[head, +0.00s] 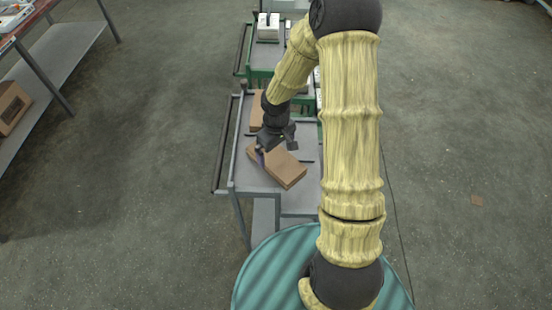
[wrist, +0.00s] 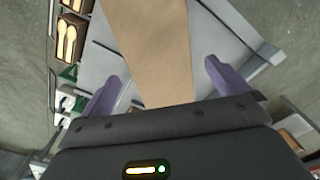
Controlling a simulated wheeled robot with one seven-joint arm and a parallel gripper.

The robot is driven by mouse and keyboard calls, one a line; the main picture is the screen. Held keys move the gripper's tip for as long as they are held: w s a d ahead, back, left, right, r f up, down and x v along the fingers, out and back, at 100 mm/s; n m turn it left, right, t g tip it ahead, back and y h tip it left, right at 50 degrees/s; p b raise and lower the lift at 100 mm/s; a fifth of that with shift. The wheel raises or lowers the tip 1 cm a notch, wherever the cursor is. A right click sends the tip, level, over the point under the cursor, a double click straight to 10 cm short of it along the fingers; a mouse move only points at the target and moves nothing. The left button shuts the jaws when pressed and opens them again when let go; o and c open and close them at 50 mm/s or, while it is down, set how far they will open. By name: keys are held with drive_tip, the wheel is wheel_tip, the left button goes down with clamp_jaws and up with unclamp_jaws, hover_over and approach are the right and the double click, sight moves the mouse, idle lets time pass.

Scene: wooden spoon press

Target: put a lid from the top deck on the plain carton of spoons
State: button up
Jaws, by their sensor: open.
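A brown cardboard piece (head: 284,170), flat-topped and lid-like, lies at an angle on the grey top deck (head: 245,176) of a cart. My gripper (head: 276,151) is above its far end, fingers apart. In the wrist view the brown top (wrist: 150,40) runs between the two purple fingers of my gripper (wrist: 162,72), with gaps on both sides. I cannot tell whether the fingers reach down beside it.
Another brown cardboard piece (head: 257,112) lies behind my gripper on the cart. A green-framed stand (head: 260,57) with a white box (head: 268,27) is farther back. A shelf at left holds a brown box (head: 12,108). The floor left of the cart is clear.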

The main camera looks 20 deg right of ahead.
sight(276, 158)
drive_tip(key=shift+w+f+p, duration=0.2)
drive_tip(key=shift+f+p, duration=0.35)
drive_tip(key=shift+f, duration=2.05)
drive_tip(key=shift+c, duration=0.2)
drive_tip(key=c, duration=0.9)
drive_tip(key=shift+r, duration=0.1)
wheel_tip(276, 158, up, 10)
drive_tip(key=shift+f+b, duration=0.1)
drive_tip(key=shift+b, duration=0.25)
